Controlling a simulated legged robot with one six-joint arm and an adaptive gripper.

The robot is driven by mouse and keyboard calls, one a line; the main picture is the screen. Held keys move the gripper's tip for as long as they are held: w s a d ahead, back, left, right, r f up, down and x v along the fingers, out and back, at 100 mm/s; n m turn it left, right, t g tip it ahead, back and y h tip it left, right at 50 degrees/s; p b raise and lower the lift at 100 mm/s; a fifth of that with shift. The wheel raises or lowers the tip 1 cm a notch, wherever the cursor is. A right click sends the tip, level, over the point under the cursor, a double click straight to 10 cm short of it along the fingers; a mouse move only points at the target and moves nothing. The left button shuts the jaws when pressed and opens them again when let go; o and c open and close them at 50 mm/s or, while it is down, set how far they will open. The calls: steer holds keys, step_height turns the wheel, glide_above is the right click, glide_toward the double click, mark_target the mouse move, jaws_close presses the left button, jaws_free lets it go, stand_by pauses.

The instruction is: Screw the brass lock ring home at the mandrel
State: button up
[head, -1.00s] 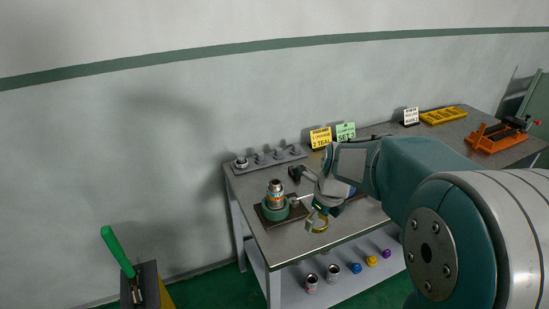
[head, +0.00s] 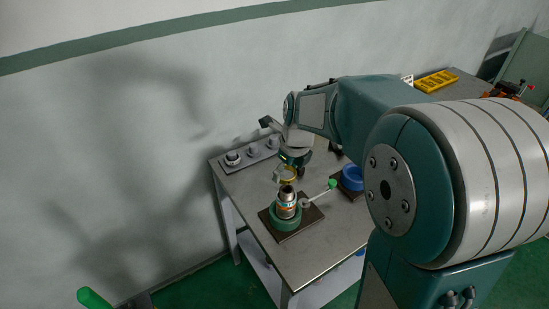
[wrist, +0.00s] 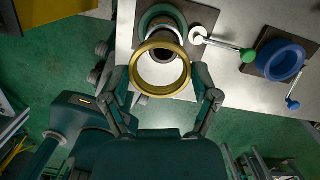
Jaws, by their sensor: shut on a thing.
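The brass lock ring (wrist: 160,93) is held between the fingers of my gripper (wrist: 165,74) in the wrist view. In the head view, the ring (head: 290,179) is just above and behind the mandrel's top, beside my gripper (head: 288,170). The mandrel (head: 287,208) is a steel pipe-like post with a coloured band, standing upright in a green round vise (head: 284,222). In the wrist view, the green vise (wrist: 148,16) and part of the mandrel show behind and through the ring. The ring looks apart from the mandrel; the exact gap is hard to tell.
A white-and-green handle (head: 320,194) sticks out right of the green vise. A blue vise (head: 352,178) stands further right. A grey rack (head: 251,153) with several fittings lies at the back left. The table's front left (head: 285,262) is clear.

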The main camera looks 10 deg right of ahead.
mark_target(287, 189)
steer(key=shift+d, duration=0.6)
steer(key=shift+a+f, duration=0.3)
steer(key=shift+f, duration=0.25)
steer(key=shift+a+f, duration=0.25)
steer(key=shift+f, duration=0.6)
steer(key=shift+d+f, duration=0.35)
steer(key=shift+f, duration=0.2)
steer(key=shift+a, duration=0.2)
steer(key=shift+d+f, duration=0.1)
steer(key=shift+f, duration=1.35)
steer(key=o, duration=1)
steer(key=shift+c, duration=0.2)
